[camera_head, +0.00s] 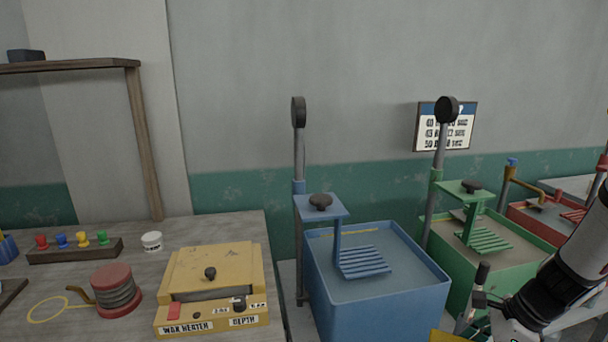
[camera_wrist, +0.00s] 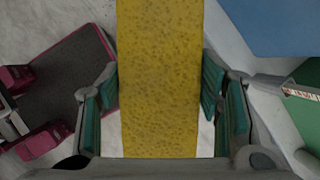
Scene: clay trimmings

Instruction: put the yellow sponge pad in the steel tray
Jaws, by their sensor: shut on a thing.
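The yellow sponge pad (camera_wrist: 160,75) is a long pitted block that fills the middle of the wrist view. My gripper (camera_wrist: 160,98) has its teal-lined fingers on both sides of the pad and is shut on it. In the head view my gripper (camera_head: 478,318) is at the lower right, partly cut off by the bottom edge. A yellow corner of the pad (camera_head: 443,336) shows beside it there. I cannot make out the steel tray in either view.
A blue tank (camera_head: 375,305) with a blue rack stands left of my gripper; a green tank (camera_head: 510,250) and a red one (camera_head: 540,222) stand behind. A yellow wax heater (camera_head: 212,280) is on the left bench. A pink-framed dark panel (camera_wrist: 75,75) lies left in the wrist view.

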